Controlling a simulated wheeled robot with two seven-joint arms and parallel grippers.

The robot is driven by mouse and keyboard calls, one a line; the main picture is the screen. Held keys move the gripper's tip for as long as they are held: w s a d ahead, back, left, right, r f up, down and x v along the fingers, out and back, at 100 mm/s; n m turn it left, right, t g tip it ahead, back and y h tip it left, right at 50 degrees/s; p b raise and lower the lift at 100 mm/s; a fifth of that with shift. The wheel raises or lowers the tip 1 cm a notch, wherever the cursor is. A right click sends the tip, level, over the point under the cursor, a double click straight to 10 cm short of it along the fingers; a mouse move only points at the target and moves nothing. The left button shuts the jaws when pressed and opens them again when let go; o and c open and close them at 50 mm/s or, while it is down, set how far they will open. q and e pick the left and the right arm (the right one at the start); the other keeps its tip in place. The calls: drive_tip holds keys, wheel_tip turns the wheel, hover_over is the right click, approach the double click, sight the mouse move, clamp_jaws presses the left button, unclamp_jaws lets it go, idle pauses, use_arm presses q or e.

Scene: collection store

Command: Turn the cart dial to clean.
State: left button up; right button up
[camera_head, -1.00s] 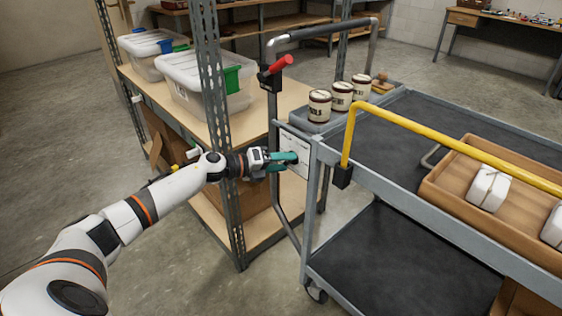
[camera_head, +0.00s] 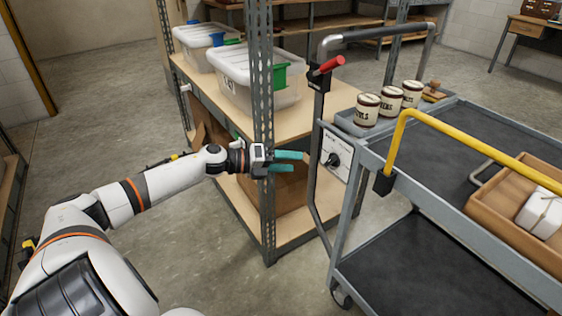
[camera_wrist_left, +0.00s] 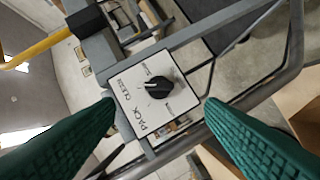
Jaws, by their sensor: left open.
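The cart dial (camera_head: 332,160) is a round black knob on a white panel (camera_head: 343,146) at the near left end of the grey cart. The panel (camera_wrist_left: 121,80) also carries the word PACK and smaller labels too fine to read surely. My left gripper (camera_head: 299,161), with teal fingers, is open and empty, left of the panel and apart from it. In the wrist view its fingers lie either side of the dial. My right gripper is not in view.
A grey pipe handle with a red lever (camera_head: 327,66) rises beside the panel. A yellow rail (camera_head: 470,150) crosses the cart's near side. The shelf post (camera_head: 263,90) stands close behind my left gripper. Several labelled tins (camera_head: 367,110) stand on the cart's far side.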

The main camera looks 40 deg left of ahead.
use_arm(q)
drive_tip(key=shift+v, duration=0.9)
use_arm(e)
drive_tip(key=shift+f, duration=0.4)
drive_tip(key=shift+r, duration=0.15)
